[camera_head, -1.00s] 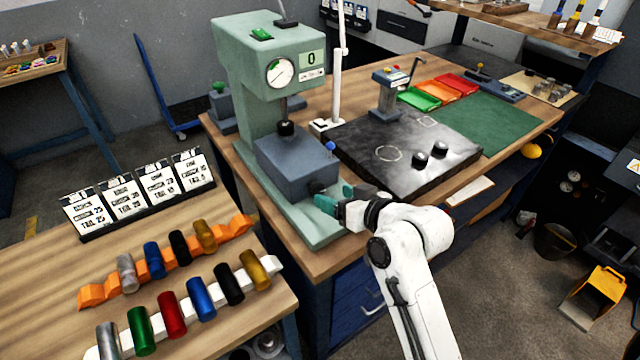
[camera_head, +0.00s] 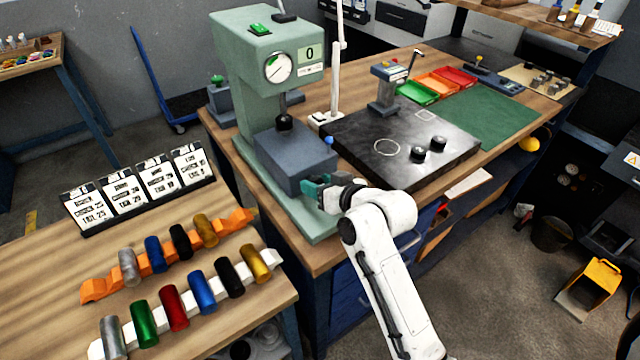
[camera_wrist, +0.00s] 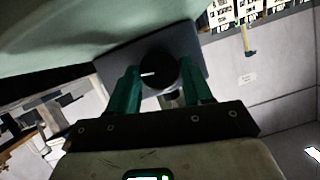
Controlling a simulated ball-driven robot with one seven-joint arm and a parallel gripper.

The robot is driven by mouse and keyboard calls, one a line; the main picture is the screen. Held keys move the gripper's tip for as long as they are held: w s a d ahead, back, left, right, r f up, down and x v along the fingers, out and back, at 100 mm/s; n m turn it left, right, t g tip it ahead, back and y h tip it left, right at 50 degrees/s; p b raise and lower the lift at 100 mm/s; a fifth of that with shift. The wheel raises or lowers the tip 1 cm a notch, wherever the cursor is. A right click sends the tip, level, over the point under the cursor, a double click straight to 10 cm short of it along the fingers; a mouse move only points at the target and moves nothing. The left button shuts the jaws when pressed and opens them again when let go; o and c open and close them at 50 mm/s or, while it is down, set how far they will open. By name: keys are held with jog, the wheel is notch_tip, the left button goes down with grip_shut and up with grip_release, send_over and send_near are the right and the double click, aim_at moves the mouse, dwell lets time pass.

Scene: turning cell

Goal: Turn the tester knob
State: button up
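The green tester (camera_head: 245,85) stands on the bench corner, with a round dial and a display reading 0. Its black knob (camera_wrist: 160,70) shows in the wrist view, on the face of the grey block (camera_head: 292,160). A short white mark on the knob points left in that view. My gripper (camera_head: 316,186) is at the front face of the block and hides the knob in the head view. In the wrist view its two green fingers (camera_wrist: 160,78) are apart, one on each side of the knob.
A black plate (camera_head: 400,150) with two dark knobs lies right of the tester. A blue-tipped lever (camera_head: 329,141) stands by the block. Coloured cylinders lie on an orange rack (camera_head: 95,290) and a white rack (camera_head: 128,338) at left, before cards (camera_head: 120,200).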

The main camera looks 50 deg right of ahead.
jog(key=c, duration=0.6)
jog(key=shift+d+m+y+p, duration=0.1)
jog(key=shift+m+y+p, duration=0.2)
jog(key=shift+m+t+y, duration=0.3)
jog(key=shift+m+y, duration=0.2)
jog(key=shift+m, duration=0.3)
jog(key=o, duration=1)
jog(key=b+v, duration=0.1)
jog(key=v, duration=0.9)
jog(key=shift+s+b, duration=0.35)
jog(key=shift+s, duration=0.05)
